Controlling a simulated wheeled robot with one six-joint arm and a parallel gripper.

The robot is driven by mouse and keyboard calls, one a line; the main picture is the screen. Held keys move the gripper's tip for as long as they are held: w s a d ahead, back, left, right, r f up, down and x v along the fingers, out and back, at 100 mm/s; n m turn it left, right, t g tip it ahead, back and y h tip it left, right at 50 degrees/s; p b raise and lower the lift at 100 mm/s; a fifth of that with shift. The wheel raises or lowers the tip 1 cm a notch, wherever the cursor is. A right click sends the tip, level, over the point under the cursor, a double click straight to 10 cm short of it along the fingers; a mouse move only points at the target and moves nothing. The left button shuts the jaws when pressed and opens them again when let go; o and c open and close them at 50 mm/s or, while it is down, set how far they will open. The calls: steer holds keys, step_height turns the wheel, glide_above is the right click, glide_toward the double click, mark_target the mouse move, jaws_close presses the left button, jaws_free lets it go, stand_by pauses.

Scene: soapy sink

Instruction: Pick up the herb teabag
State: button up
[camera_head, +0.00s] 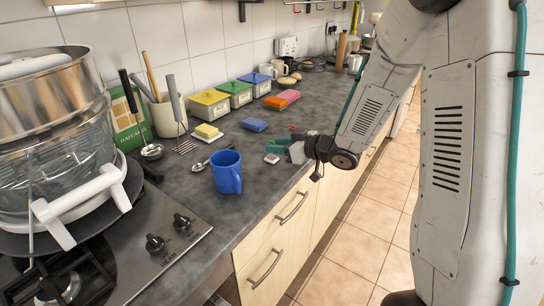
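My gripper (278,146) reaches in from the right over the counter, its teal fingers pointing left. At this size I cannot tell whether the fingers are apart or closed. A small pale, flat item (271,158) lies on the counter just below the fingertips. It may be the herb teabag, but no label is readable. I cannot tell whether the gripper touches it. A blue packet (254,125) lies flat farther back. An orange packet (275,102) and a pink packet (289,96) lie behind it.
A blue mug (227,172) and a spoon (205,162) are left of the gripper. A butter-like yellow block (207,130) and lidded boxes (210,103) stand near the wall. The counter's front edge runs below my arm.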

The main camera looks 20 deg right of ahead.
mark_target(269, 143)
steer(key=x, duration=0.4)
steer(key=shift+w+a+r, duration=0.1)
steer(key=shift+w+a, duration=0.1)
jaws_close()
